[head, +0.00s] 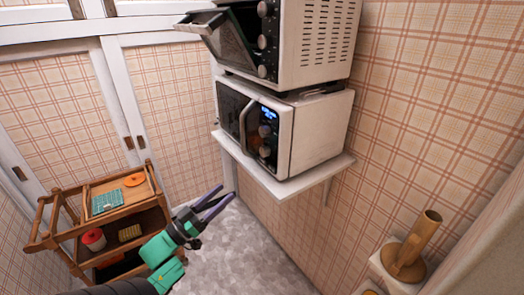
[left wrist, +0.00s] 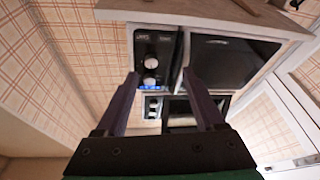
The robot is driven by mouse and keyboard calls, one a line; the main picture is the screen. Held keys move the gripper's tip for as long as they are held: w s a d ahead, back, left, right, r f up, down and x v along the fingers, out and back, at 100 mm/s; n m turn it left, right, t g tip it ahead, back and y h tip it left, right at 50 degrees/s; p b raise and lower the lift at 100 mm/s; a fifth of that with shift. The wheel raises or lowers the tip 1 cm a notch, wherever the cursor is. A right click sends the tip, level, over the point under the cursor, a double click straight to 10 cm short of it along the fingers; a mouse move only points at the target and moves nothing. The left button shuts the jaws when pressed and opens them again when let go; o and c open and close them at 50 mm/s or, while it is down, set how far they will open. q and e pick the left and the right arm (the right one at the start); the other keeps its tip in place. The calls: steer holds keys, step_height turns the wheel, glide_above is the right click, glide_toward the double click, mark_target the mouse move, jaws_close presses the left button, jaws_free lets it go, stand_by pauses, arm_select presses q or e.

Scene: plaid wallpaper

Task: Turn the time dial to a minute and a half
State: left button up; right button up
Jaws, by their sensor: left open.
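A white microwave (head: 318,133) with a dark front stands on a wall shelf. Its control panel has a lit blue display and two round dials, an upper dial (head: 264,131) and a lower dial (head: 265,151). Their markings are too small to read, so I cannot tell which is the time dial. In the left wrist view the panel appears upside down, with the dials (left wrist: 151,61) beyond my fingers. My left gripper (head: 227,193) is open and empty, below and left of the microwave, apart from it. My right gripper is not in view.
A toaster oven (head: 318,45) with its door (head: 212,28) hanging open sits above the microwave. The white shelf (head: 300,183) juts from the wall. A wooden cart (head: 62,235) with several items stands at left. A brown holder (head: 412,250) is at lower right. The floor between is clear.

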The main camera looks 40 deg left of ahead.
mark_target(262, 155)
arm_select(q)
steer(key=shift+m+h, duration=0.3)
steer(key=shift+h, duration=0.3)
steer(key=r+p+x, duration=0.1)
steer(key=x, duration=0.4)
steer(key=r+p+x, duration=0.1)
steer(key=x, duration=0.4)
steer(key=s+r+p+x, duration=0.1)
steer(key=x, duration=0.4)
steer(key=shift+d+p, duration=0.35)
steer(key=shift+w, duration=0.2)
jaws_close()
